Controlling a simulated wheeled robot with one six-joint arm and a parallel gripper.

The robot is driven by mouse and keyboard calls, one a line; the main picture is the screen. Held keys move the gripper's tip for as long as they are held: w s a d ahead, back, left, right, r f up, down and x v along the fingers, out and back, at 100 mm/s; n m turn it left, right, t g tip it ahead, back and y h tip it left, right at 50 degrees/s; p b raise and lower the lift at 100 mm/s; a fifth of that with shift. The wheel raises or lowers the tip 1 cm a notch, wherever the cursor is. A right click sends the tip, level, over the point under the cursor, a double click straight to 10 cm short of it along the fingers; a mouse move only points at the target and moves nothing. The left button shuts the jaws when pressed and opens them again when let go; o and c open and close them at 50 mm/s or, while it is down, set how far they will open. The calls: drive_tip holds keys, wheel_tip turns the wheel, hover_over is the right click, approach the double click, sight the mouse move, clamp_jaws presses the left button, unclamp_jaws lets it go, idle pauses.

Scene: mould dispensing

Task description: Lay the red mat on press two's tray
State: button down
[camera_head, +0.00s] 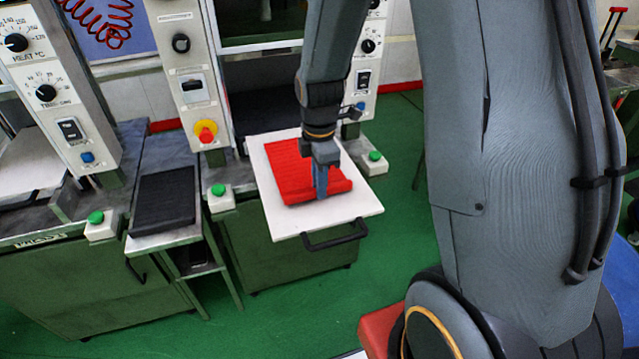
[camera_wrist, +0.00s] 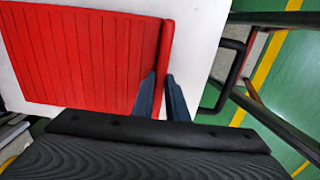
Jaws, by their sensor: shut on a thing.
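The red mat (camera_head: 290,172) is a ribbed sheet lying over the white pulled-out tray (camera_head: 345,213) of the press in the middle of the head view. My gripper (camera_head: 321,195) points down at the mat's front edge. In the wrist view my gripper (camera_wrist: 163,112) has its two fingers on either side of the raised edge strip of the red mat (camera_wrist: 80,55), shut on it. The white tray (camera_wrist: 200,45) shows beyond that edge. The tray's black handle (camera_head: 335,235) is at its front. I cannot tell whether the whole mat rests flat on the tray.
A black ribbed mat (camera_head: 163,200) lies on a small stand left of the tray. Green buttons on white boxes (camera_head: 221,196) (camera_head: 374,162) flank the tray. A control panel with a red knob (camera_head: 206,134) stands behind. Green floor is open in front.

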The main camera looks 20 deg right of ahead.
drive_tip(key=shift+f, duration=0.35)
drive_tip(key=c, duration=1.7)
unclamp_jaws()
drive_tip(key=shift+o, duration=0.2)
drive_tip(key=shift+r+b, duration=1.05)
drive_tip(key=shift+r, duration=2.85)
drive_tip(key=s+f+m+t+b, duration=0.1)
drive_tip(key=s+f+m, duration=0.1)
drive_tip(key=s+m, duration=0.8)
drive_tip(key=m, duration=0.8)
drive_tip(key=shift+s+f+b, duration=0.3)
drive_tip(key=shift+s, duration=0.1)
